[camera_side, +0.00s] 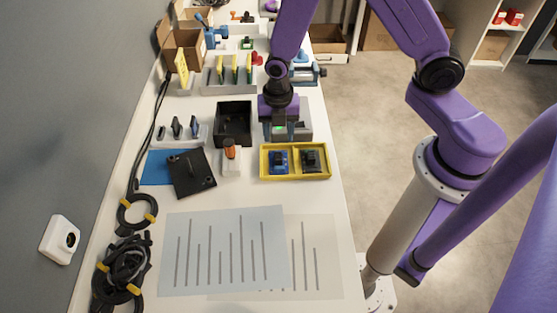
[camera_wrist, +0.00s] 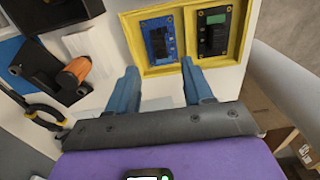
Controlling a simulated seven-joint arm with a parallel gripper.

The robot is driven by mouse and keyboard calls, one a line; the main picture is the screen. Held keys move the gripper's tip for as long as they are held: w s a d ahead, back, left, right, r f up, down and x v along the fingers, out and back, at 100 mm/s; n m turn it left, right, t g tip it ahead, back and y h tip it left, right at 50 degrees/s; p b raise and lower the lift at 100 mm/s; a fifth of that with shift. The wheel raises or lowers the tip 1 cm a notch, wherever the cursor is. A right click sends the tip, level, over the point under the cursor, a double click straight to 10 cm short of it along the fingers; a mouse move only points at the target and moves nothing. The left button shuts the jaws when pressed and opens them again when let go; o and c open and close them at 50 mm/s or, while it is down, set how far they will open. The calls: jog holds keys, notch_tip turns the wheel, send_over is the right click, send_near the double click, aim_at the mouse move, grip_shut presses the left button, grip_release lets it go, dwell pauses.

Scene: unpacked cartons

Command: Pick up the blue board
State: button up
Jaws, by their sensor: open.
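The blue board (camera_side: 278,161) lies in the left compartment of a yellow tray (camera_side: 295,177) on the white table. A black board (camera_side: 312,160) lies in the right compartment. In the wrist view the blue board (camera_wrist: 159,40) is at the top centre, with the black board (camera_wrist: 214,31) to its right. My gripper (camera_side: 287,136) is at the back edge of the tray in the side view. In the wrist view its two blue fingers (camera_wrist: 158,90) are apart with nothing between them. The blue board is beyond the fingertips, untouched.
A black open box (camera_side: 234,123) and a white block with an orange-handled tool (camera_side: 230,156) stand left of the tray. A black plate (camera_side: 192,173) lies over a blue sheet (camera_side: 156,167). Papers with dark strips (camera_side: 225,250) cover the front. Coiled cables (camera_side: 120,268) lie front left.

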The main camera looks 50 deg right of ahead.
aim_at(278, 156)
jog(key=shift+s+a+f, duration=0.1)
jog(key=shift+f, duration=1.9)
jog(key=shift+s+a+f, duration=0.1)
jog(key=shift+f, duration=1.85)
grip_shut()
